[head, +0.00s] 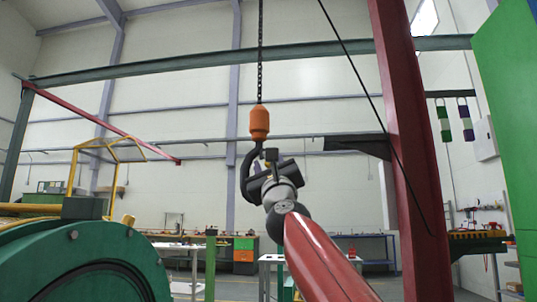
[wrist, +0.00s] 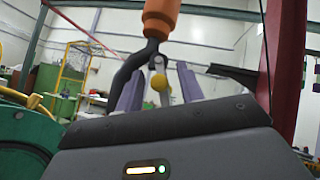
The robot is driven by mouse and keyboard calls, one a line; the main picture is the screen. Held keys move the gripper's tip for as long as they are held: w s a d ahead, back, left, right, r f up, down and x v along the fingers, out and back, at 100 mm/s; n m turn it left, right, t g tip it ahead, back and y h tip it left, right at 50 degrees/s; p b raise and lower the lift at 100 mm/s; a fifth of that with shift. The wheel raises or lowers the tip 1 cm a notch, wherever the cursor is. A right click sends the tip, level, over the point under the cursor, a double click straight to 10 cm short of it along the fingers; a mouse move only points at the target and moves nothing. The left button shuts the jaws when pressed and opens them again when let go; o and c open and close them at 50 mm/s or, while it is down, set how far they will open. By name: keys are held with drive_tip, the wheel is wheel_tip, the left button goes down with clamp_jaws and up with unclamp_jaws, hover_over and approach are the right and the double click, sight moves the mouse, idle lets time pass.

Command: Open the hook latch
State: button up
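A black crane hook (head: 246,172) hangs under an orange block (head: 260,123) on a chain. In the wrist view, the orange block (wrist: 160,16) is at the top and the black hook (wrist: 130,68) curves down to the left. A small grey latch (wrist: 158,63) with a yellow ball (wrist: 159,83) at its lower end shows beside the hook. My gripper (head: 268,163) is at the hook's opening in the head view and partly covers it. In the wrist view my gripper (wrist: 161,72) is open, one finger each side of the latch, with gaps visible. The hook's lower part is hidden.
A red post (head: 412,150) with a slanting dark cable stands to the right of the hook. A green machine (head: 85,265) is at the lower left. Workbenches (head: 180,246) stand far behind. The air around the hook is otherwise clear.

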drive_tip(key=shift+w, duration=0.1)
drive_tip(key=shift+c, duration=0.5)
clamp_jaws()
drive_tip(key=shift+d+r+n, duration=0.1)
drive_tip(key=shift+n, duration=0.3)
drive_tip(key=shift+d+r+n+g+y+p, duration=0.2)
drive_tip(key=shift+n+g+y+p, duration=0.7)
drive_tip(key=shift+n, duration=0.8)
drive_tip(key=shift+d+r+n+g+y+p, duration=0.25)
drive_tip(key=shift+n+g+y+p, duration=0.3)
drive_tip(key=shift+n+g+y, duration=0.9)
drive_tip(key=shift+d+r+n+g+y+p, duration=0.2)
drive_tip(key=shift+n+g+y+p, duration=0.55)
drive_tip(key=shift+n, duration=1.2)
drive_tip(key=shift+s+n, duration=0.2)
drive_tip(key=shift+n, duration=0.1)
